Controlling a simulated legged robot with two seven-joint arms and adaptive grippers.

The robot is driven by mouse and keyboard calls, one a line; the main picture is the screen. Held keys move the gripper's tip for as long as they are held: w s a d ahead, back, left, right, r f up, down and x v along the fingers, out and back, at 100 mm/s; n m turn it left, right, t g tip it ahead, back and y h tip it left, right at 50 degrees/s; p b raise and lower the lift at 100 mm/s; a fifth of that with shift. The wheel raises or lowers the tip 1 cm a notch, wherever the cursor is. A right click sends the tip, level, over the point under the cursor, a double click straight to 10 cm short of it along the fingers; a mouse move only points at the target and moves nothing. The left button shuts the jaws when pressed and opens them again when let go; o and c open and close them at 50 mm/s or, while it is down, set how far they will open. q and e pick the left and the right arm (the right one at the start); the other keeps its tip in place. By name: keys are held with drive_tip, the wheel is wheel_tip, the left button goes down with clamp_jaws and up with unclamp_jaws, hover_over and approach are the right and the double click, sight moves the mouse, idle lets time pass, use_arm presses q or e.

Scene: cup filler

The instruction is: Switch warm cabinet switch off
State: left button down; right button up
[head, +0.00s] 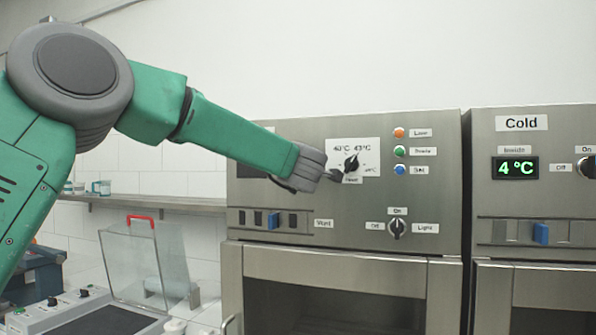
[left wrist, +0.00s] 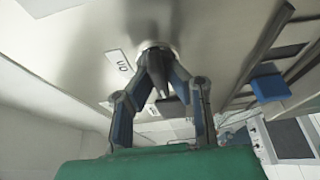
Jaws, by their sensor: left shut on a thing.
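The warm cabinet (head: 265,225) is a steel unit on the left, its name label hidden behind my arm. My left gripper (head: 315,175) reaches its upper panel and covers the switch there in the head view. In the left wrist view, my left gripper (left wrist: 162,85) is shut on a dark rotary switch knob (left wrist: 155,58), with a finger on each side. A label reading "On" (left wrist: 118,62) is beside the knob. The knob's exact pointing direction is hard to tell. My right gripper is in neither view.
Close right of my gripper are a temperature dial (head: 351,164), three coloured lamps (head: 400,151) and a light knob (head: 397,229). A blue slider (head: 273,221) is below. The cold cabinet (head: 485,130) stands to the right. A clear lid with a red handle (head: 140,219) is lower left.

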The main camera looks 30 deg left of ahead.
use_arm(q)
drive_tip(key=shift+f, duration=0.35)
drive_tip(key=c, duration=1.6)
unclamp_jaws()
drive_tip(key=shift+a+r, duration=0.1)
drive_tip(key=shift+a, duration=0.05)
drive_tip(key=v, duration=1.2)
drive_tip(key=shift+w+a, duration=0.1)
